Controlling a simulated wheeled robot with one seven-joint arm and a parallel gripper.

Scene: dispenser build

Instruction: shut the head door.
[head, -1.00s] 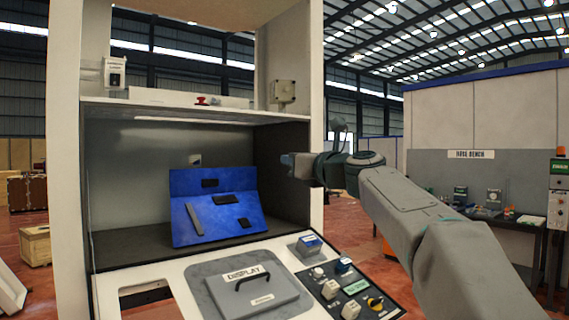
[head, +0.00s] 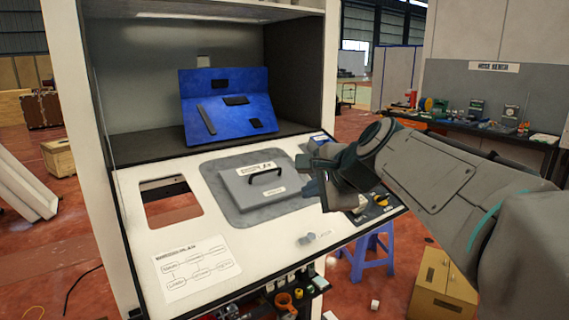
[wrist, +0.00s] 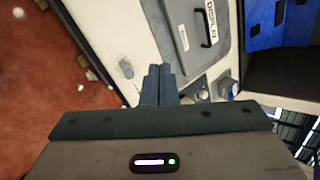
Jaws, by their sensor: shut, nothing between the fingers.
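A white panel (head: 235,232), which I take to be the head door, lies lowered and tilted out from the front of the white cabinet. It carries a grey lid marked DISPLAY (head: 265,186) with a black handle, a rectangular opening, a diagram sheet (head: 190,268) and a small knob (head: 306,239) near its front edge. My gripper (head: 325,200) is over the right part of the panel, fingers downward, hiding much of the control block. In the wrist view my gripper (wrist: 158,72) has its fingers together and empty over the panel (wrist: 115,28); contact cannot be told.
A blue angled panel (head: 228,108) stands inside the cabinet recess. A blue stool (head: 365,257) and a cardboard box (head: 442,284) are on the floor at the right. Small parts hang or sit below the panel's front edge. A bench (head: 480,130) stands behind at the right.

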